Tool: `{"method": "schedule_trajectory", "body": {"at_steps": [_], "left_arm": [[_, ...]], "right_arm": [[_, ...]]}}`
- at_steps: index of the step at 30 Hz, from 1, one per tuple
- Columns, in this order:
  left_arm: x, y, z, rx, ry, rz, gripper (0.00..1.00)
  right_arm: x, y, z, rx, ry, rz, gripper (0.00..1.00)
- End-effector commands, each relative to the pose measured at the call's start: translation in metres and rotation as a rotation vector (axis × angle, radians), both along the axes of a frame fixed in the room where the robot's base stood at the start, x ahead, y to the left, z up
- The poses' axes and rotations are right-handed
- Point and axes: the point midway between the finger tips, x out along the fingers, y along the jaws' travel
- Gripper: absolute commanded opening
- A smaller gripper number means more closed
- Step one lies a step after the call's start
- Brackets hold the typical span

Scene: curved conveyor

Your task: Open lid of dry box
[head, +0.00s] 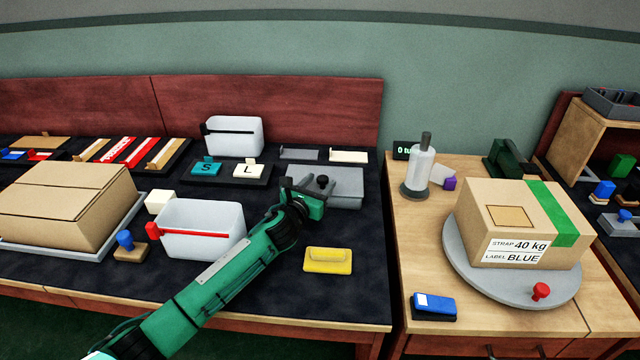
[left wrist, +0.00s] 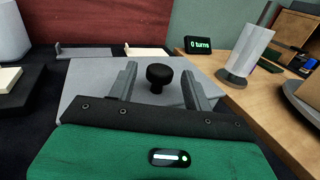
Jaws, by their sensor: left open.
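The dry box is a low grey box with a flat grey lid (head: 345,186) on the dark table mat, right of the middle of the left table. A black knob (head: 322,180) stands on the lid; it also shows in the left wrist view (left wrist: 158,77). My left gripper (head: 305,187) is at the lid's left part. In the left wrist view its two grey fingers (left wrist: 160,88) are apart, with the knob between them and clear space on both sides. The lid lies flat and looks closed. My right gripper is not in view.
A yellow pouch (head: 328,260) lies in front of the box. A white bin with a red clip (head: 205,232) stands left of my arm. Behind is a tray (head: 228,177) with S and L blocks. At right, a turntable (head: 470,275) carries a carton.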

Motion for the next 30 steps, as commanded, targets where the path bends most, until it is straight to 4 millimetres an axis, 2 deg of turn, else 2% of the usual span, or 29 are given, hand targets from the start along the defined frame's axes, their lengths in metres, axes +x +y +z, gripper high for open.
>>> {"method": "schedule_trajectory", "body": {"at_steps": [4, 13, 14, 21, 30], "left_arm": [[0.0076, -0.0031, 0.0004, -0.002, 0.001, 0.001, 0.5], [0.0088, -0.0035, 0.0006, -0.001, 0.0, 0.001, 0.5], [0.0088, -0.0035, 0.0005, -0.001, 0.0, 0.001, 0.46], [0.0086, -0.0035, 0.0004, -0.001, 0.0, 0.001, 0.0], [0.0086, -0.0025, 0.0016, -0.001, 0.004, 0.0, 0.0]], "right_arm": [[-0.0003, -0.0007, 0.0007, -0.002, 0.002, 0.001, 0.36], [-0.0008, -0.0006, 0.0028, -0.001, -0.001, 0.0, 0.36], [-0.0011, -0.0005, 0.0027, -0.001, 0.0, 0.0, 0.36], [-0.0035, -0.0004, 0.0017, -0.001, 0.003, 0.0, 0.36], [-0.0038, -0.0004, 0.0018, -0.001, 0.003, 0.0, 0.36]]}}
